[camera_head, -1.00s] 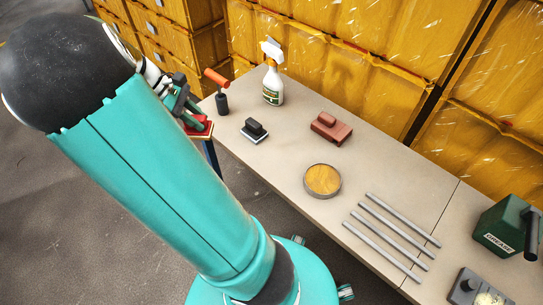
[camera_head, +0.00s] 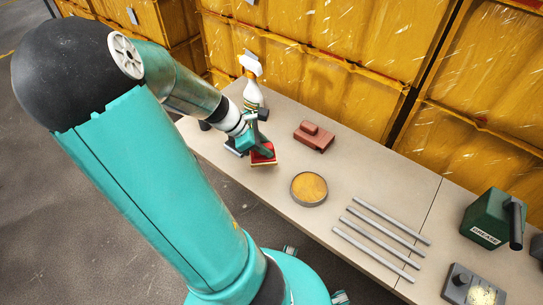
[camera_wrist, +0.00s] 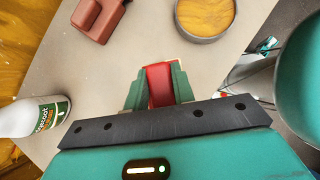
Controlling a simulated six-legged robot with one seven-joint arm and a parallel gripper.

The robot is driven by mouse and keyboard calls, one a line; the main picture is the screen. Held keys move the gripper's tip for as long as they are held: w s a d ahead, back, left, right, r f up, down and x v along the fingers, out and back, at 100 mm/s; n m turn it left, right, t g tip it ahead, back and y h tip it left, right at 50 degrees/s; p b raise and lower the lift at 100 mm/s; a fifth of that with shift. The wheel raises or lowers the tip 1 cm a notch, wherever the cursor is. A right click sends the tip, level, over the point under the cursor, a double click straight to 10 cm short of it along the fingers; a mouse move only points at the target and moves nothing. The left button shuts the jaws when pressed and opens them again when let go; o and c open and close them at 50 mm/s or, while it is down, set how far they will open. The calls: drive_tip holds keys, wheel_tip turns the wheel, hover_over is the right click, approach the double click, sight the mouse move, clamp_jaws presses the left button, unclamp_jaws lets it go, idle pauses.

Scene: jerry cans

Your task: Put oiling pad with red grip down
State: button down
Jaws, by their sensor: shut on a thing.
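The oiling pad with red grip (camera_head: 264,157) shows in the head view, held in my gripper (camera_head: 258,144) over the left part of the table. In the wrist view, the red grip (camera_wrist: 158,84) sits between the two green fingers of my gripper (camera_wrist: 159,88), which are shut on it. A pale edge of the pad shows beyond the grip. The rest of the pad is hidden by the fingers and the gripper body. I cannot tell whether the pad touches the table.
A round tin (camera_head: 309,188) with yellow-brown contents, a reddish-brown block (camera_head: 314,136) and a spray bottle (camera_head: 252,90) stand nearby. A dark-handled pad (camera_head: 234,149) is partly hidden behind my gripper. Several grey rods (camera_head: 375,246) and a green grease can (camera_head: 490,218) are further right.

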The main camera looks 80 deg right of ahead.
drive_tip(key=shift+x, duration=1.2)
drive_tip(key=f, duration=0.2)
drive_tip(key=shift+s+d+f, duration=0.3)
drive_tip(key=shift+f, duration=0.5)
drive_tip(key=shift+f, duration=0.15)
drive_tip(key=c, duration=1.2)
unclamp_jaws()
drive_tip(key=shift+o, duration=0.2)
drive_tip(key=v, duration=1.2)
drive_tip(key=shift+r, duration=0.2)
drive_tip(key=shift+w, duration=0.15)
